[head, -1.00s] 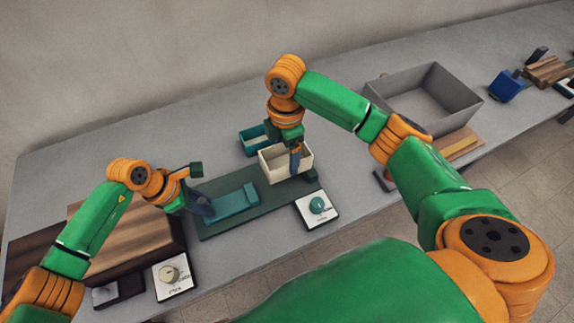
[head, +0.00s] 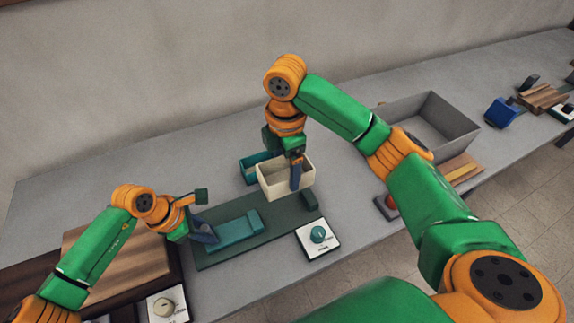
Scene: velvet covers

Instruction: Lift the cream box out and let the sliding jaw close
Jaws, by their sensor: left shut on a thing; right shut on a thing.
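The cream box (head: 273,187) is an open-topped box in the middle of the head view. My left gripper (head: 204,232) is shut on the left end of the sliding jaw. Part of the plate is hidden behind the box.
A white panel with a teal knob (head: 318,235) is in front of the plate. A large grey bin (head: 455,125) stands at the right. Wooden boards (head: 110,240) lie at the left. The back left table is clear.

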